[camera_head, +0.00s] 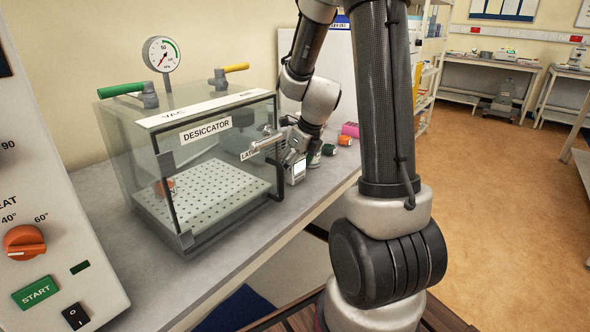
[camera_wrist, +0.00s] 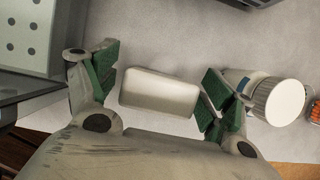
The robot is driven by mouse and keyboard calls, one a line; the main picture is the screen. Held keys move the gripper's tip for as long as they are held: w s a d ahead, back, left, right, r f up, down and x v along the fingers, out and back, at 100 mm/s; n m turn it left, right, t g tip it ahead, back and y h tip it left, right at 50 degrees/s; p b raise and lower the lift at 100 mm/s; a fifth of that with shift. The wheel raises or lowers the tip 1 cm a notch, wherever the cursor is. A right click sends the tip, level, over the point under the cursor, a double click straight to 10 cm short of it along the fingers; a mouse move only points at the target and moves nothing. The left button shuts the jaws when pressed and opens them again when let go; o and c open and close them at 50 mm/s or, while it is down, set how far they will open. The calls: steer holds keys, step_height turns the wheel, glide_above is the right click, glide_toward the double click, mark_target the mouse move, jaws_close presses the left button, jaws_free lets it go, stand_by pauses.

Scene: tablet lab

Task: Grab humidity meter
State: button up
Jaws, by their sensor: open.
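The humidity meter (camera_head: 299,171) looks like a small whitish box with a pale screen. It stands on the grey bench just right of the desiccator. In the wrist view the white box (camera_wrist: 158,93) lies between the two green-padded fingers. My gripper (camera_wrist: 161,78) is open around it, with a gap showing on the left and a narrower one on the right. In the head view my gripper (camera_head: 292,157) is low over the bench at the meter, and partly hides it.
The clear desiccator (camera_head: 205,122) with its handle stands close on the left. A white-capped bottle (camera_wrist: 278,100) is just right of the right finger. A green-topped bottle (camera_head: 328,150), a red-ended item (camera_head: 345,141) and a pink box (camera_head: 350,130) stand behind on the bench.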

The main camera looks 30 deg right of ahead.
steer(key=shift+x, duration=1)
steer(key=shift+c, duration=0.2)
steer(key=c, duration=1)
steer(key=shift+r, duration=0.1)
